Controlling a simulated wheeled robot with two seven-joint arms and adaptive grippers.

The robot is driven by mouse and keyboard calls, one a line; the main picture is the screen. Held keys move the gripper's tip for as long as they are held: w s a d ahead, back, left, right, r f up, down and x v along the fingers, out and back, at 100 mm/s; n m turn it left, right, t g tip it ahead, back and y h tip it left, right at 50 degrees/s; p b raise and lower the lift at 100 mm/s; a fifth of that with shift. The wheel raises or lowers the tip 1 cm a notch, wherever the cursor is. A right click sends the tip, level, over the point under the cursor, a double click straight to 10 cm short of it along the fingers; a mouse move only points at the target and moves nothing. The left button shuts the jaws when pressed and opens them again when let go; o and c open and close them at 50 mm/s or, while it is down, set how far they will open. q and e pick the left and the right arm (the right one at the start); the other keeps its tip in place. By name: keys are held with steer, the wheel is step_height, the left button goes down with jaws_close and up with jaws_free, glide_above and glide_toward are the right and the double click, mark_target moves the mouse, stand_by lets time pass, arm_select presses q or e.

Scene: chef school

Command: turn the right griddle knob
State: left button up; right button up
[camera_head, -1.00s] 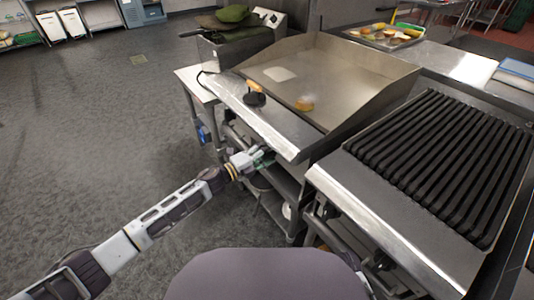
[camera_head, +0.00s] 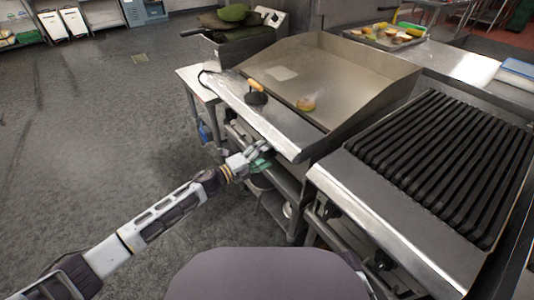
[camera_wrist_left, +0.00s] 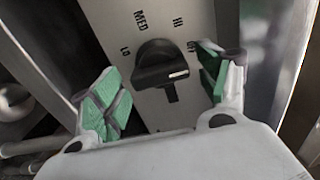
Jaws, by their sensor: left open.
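The griddle (camera_head: 330,75) stands ahead of me, with its front panel under the front ledge. In the left wrist view a black knob (camera_wrist_left: 160,66) with a white pointer line sits on the metal panel (camera_wrist_left: 125,20), with markings such as LO, MED and HI around it. My left gripper (camera_head: 264,154) is at the griddle's front, below the ledge near its right end. In the left wrist view its open green-padded fingers (camera_wrist_left: 160,88) lie on either side of the knob, with gaps showing at both sides. The knob is hidden in the head view. My right gripper is not in view.
A ribbed black grill (camera_head: 445,155) stands to the right of the griddle. A press with a wooden handle (camera_head: 257,92) and a round food item (camera_head: 306,104) lie on the griddle. A tray of food (camera_head: 385,36) is behind. The floor at left is clear.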

arm_select(q)
steer(key=v, duration=1)
stand_by(0.8)
steer(key=w+a+f+n+t+y, duration=0.35)
steer(key=w+a+n+y, duration=0.25)
steer(key=a+n+y, duration=0.2)
steer(key=a+f+n+g+y, duration=0.2)
steer(key=a+n+g+y, duration=0.1)
steer(key=a+n+y, duration=0.7)
steer(key=s+d+f+n+g+h, duration=0.1)
steer(key=s+d+f+n+g, duration=0.2)
steer(key=s+f, duration=0.4)
steer(key=s+d+f+n+g+h, duration=0.2)
steer(key=s+f, duration=0.5)
steer(key=s, duration=0.8)
steer(key=s+d+f+n+g+h+p, duration=0.1)
steer(key=s+d+f+n+g, duration=0.2)
steer(key=s+f, duration=0.4)
steer(key=s+d+g, duration=0.1)
steer(key=s, duration=0.3)
steer(key=shift+s+n, duration=0.2)
steer(key=shift+n, duration=0.1)
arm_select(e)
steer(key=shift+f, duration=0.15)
